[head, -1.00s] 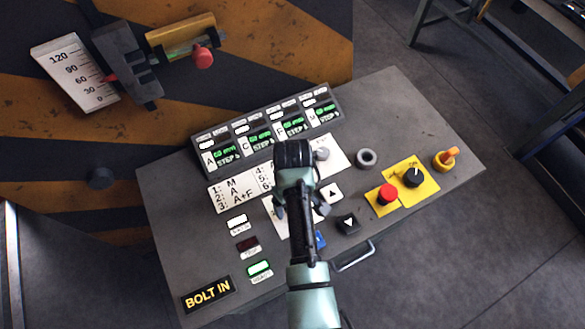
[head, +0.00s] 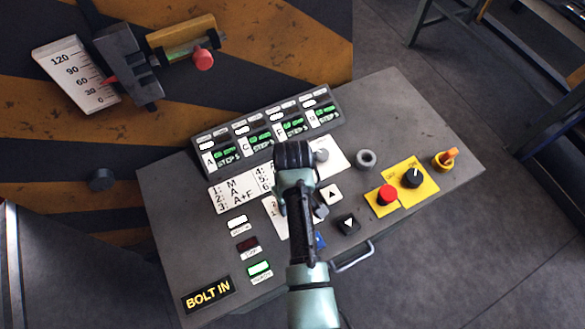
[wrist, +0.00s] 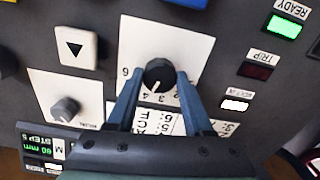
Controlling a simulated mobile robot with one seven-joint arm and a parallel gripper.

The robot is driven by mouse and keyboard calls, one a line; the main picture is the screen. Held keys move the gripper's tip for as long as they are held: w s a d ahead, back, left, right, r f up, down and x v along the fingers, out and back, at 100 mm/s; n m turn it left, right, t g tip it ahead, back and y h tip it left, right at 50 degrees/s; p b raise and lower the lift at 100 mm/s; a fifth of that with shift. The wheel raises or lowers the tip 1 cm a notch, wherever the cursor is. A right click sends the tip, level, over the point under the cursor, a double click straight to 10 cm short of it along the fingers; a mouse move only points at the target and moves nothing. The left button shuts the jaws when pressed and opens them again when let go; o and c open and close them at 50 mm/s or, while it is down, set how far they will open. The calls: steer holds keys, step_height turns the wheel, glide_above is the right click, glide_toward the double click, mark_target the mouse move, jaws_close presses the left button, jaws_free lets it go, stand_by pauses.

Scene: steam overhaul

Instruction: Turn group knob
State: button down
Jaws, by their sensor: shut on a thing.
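The group knob (wrist: 158,74) is a round dark knob with a pale pointer line, on a white plate with numbers around it, in the wrist view. My gripper (wrist: 159,80) has its two blue fingers on either side of the knob, shut on it. In the head view my arm covers the knob and the fingers; only the wrist (head: 293,190) shows above the panel. A white card (head: 238,190) listing numbered groups lies beside it.
A smaller grey knob (wrist: 66,108) sits near one finger, with an arrow button (wrist: 75,47) beyond it. A row of displays (head: 265,128) runs along the panel's back. A red button (head: 387,194) and black switch (head: 412,178) stand at right.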

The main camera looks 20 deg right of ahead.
steer(key=shift+m+p, duration=0.9)
steer(key=shift+m, duration=1.5)
steer(key=shift+w, duration=0.1)
steer(key=shift+c, duration=1.5)
jaws_free()
step_height(320, 180, up, 13)
steer(key=b, duration=0.1)
